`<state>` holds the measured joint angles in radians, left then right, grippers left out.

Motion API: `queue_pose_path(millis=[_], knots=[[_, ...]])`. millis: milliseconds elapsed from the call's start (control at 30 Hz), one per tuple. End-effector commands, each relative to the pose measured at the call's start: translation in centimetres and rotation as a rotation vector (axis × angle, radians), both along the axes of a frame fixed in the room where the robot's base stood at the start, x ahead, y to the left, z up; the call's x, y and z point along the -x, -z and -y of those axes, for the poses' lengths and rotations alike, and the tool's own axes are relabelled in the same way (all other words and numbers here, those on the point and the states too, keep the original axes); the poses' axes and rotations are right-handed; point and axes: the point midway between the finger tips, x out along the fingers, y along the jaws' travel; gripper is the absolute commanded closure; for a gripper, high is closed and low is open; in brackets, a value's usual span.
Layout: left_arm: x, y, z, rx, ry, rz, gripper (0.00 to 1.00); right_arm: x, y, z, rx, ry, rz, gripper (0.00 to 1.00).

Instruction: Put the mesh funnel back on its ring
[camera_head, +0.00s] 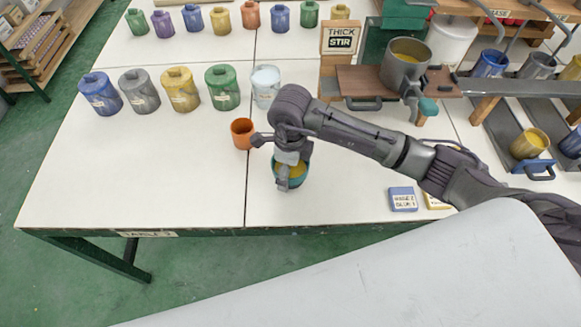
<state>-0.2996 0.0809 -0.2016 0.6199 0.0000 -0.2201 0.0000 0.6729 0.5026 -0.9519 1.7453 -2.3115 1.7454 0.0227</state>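My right gripper (285,172) points straight down over the front of the white table, right of the table seam. A small round teal thing with a yellow inside (299,181) sits right under and around its fingertips. It may be the mesh funnel, but the arm covers part of it and I cannot tell for sure. The fingers are too small and hidden to show whether they are shut on its rim. I cannot make out the funnel's ring. My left gripper is out of view.
An orange cup (242,134) stands just left of the gripper. A white can (265,86) and coloured lidded cans stand behind. A metal pot of yellow (405,64) is at a wooden stand marked THICK STIR. A blue labelled block (403,199) lies right. The table's front left is clear.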

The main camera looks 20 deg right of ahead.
Motion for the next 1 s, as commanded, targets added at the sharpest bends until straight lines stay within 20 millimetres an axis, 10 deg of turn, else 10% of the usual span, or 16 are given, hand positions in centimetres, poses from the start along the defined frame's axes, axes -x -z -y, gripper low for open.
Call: queue_pose_path(millis=[467, 1000], knots=[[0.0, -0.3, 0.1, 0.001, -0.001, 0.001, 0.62, -0.1, -1.1, 0.0, -0.001, 0.000, 0.003, 0.00], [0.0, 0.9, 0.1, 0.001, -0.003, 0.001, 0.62, -0.1, -11.3, 0.0, 0.000, 0.001, 0.004, 0.00]])
